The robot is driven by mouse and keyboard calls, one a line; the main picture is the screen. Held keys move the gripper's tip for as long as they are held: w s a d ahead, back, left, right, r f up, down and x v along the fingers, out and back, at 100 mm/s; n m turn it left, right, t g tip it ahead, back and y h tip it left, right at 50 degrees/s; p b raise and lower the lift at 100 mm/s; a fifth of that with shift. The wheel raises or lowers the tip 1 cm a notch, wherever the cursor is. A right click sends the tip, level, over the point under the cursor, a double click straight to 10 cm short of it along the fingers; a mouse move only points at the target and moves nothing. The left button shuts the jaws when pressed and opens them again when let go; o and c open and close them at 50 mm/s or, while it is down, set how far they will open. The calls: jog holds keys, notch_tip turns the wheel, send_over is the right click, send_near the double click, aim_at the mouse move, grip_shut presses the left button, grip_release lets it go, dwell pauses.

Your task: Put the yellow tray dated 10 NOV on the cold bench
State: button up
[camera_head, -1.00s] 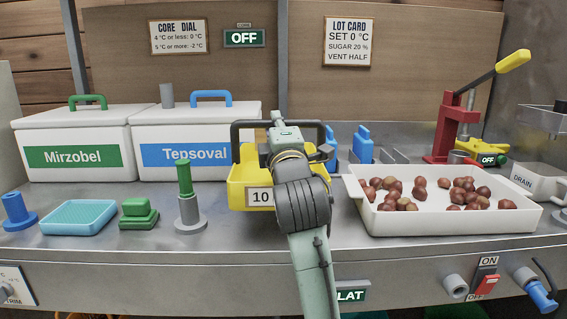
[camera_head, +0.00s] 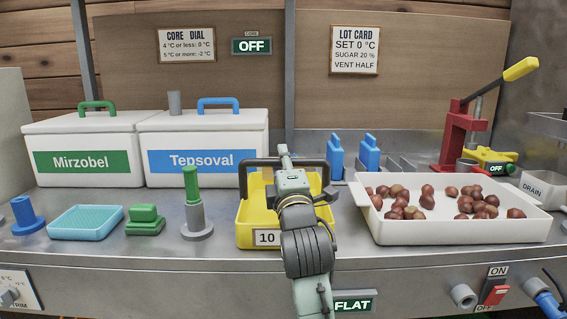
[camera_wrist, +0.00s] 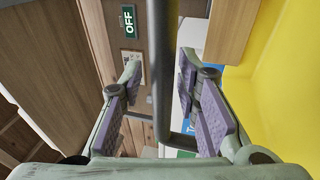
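The yellow tray (camera_head: 245,222) stands on the metal bench (camera_head: 110,250), in front of the Tepsoval box. Its front label (camera_head: 266,238) shows "10"; my arm hides the rest. Its dark handle (camera_head: 262,162) stands upright across the top. My gripper (camera_head: 286,165) is over the tray at the handle. In the wrist view the handle bar (camera_wrist: 163,60) runs between my two fingers (camera_wrist: 160,85), with a gap visible beside it, so the fingers look open around it. The tray's yellow inside (camera_wrist: 285,80) fills the right of that view.
A white tray of chestnuts (camera_head: 455,232) stands close on the right. A green-topped grey post (camera_head: 195,215), a green block (camera_head: 145,220) and a blue dish (camera_head: 85,221) stand left. Boxes labelled Mirzobel (camera_head: 80,178) and Tepsoval (camera_head: 203,178) are behind. Blue-handled items (camera_head: 369,152) stand at back.

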jog(key=shift+o, duration=0.2)
jog(key=b+v, duration=0.4)
jog(key=v, duration=0.8)
